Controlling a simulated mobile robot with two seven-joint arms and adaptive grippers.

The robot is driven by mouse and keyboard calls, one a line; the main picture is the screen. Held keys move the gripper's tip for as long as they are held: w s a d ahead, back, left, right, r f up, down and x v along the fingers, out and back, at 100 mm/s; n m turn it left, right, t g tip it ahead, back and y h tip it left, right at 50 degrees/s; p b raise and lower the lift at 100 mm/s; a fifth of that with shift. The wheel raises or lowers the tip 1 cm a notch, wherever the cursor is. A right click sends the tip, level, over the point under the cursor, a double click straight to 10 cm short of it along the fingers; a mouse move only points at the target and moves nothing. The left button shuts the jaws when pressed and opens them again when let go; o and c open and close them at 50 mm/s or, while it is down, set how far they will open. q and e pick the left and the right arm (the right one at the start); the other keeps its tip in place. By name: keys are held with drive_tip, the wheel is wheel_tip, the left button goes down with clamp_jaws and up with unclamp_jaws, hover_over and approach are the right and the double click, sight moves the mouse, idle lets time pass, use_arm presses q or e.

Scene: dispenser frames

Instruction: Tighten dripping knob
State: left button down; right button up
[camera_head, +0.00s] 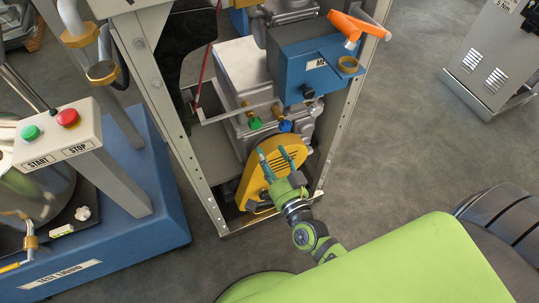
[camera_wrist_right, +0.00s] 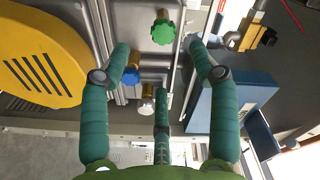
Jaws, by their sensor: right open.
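Several knobs sit on the grey machine block inside the frame. The green knob (camera_head: 255,122) and the blue knob (camera_head: 285,126) show in the head view. The right wrist view shows the green knob (camera_wrist_right: 163,32), the blue knob (camera_wrist_right: 131,75) and a silver-white knob (camera_wrist_right: 148,106). No drip is visible, so I cannot tell which one drips. My right gripper (camera_head: 277,158) is open and empty, in front of the yellow guard and just short of the knobs. Its three teal fingers (camera_wrist_right: 160,68) are spread, with the blue knob beside the left finger. My left gripper is not in view.
A yellow slotted guard (camera_head: 255,178) stands close beside my right gripper. Grey frame posts (camera_head: 343,115) flank the opening. A START/STOP panel (camera_head: 60,135) stands left.

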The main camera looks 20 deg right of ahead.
sight(257, 126)
drive_tip(key=w+n, duration=0.6)
drive_tip(key=w, duration=0.1)
drive_tip(key=w+n, duration=0.4)
drive_tip(key=shift+d+r, duration=0.2)
drive_tip(key=shift+r, duration=0.1)
drive_tip(key=c, duration=1.1)
